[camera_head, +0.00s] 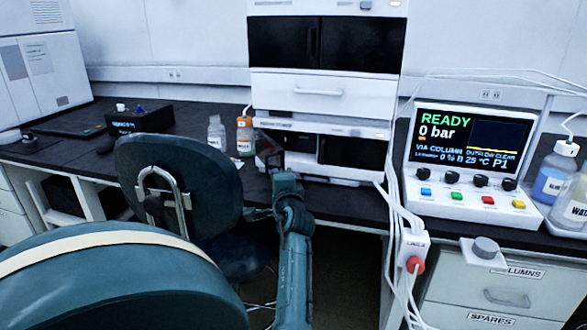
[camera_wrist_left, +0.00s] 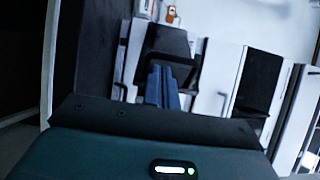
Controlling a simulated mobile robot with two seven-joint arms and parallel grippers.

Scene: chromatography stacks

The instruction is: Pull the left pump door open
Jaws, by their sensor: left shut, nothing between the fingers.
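The lower white module of the stack (camera_head: 350,177) is the pump, with a dark front. Its right door (camera_head: 352,152) looks closed. At its left front a dark panel (camera_head: 268,150) stands out, apparently the left door swung partly outward; how far is hard to tell. My left gripper (camera_head: 279,170) is just in front of this panel, low at the module's left side. In the left wrist view its blue fingers (camera_wrist_left: 163,78) are together, with nothing between them, close under a dark panel (camera_wrist_left: 166,42). Whether they touch it is unclear. My right gripper is out of view.
A control unit with a screen (camera_head: 465,150) stands to the right. White cables (camera_head: 395,230) hang at the bench's front edge.

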